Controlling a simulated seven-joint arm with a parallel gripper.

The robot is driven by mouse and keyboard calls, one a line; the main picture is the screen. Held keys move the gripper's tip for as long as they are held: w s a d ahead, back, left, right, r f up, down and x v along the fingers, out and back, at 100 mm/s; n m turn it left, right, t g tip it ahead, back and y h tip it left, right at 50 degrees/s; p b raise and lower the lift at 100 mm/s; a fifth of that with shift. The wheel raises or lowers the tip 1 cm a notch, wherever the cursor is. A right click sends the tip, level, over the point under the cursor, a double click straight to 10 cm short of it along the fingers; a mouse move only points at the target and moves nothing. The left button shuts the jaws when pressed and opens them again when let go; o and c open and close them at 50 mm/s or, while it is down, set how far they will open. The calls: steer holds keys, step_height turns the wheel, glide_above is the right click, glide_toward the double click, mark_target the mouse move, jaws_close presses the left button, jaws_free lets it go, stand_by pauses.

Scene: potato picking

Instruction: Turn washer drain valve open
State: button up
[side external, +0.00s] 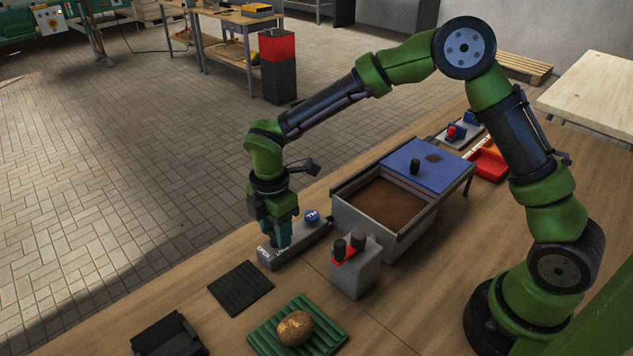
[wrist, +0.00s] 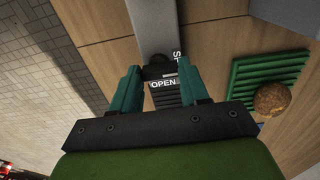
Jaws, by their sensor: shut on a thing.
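The drain valve unit (side external: 300,243) is a long grey block on the table with a blue round badge on it and white lettering near its front end. In the wrist view the word OPEN and part of a second word show on the grey block (wrist: 155,25). My gripper (side external: 278,240) points down over the lettered end, its teal fingers shut on the dark valve handle. In the wrist view the fingers (wrist: 158,72) stand on both sides of the dark handle (wrist: 155,60). The handle's exact angle is partly hidden.
A grey basin (side external: 345,216) of brown soil with a blue lid stands behind right. A grey box with dark knobs (side external: 357,272) is close on the right. A potato (side external: 295,328) lies on a green ribbed mat (side external: 262,335); a black ribbed mat (side external: 241,288) is at front left.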

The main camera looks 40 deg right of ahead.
steer(key=shift+m, duration=0.4)
steer(key=shift+c, duration=0.4)
steer(key=m, duration=0.8)
steer(key=shift+a+r+m, duration=0.1)
steer(key=shift+m, duration=0.2)
steer(key=m, duration=0.8)
steer(key=shift+w+m, duration=0.1)
steer(key=shift+m, duration=0.3)
steer(key=o, duration=1.1)
steer(key=shift+c, duration=0.2)
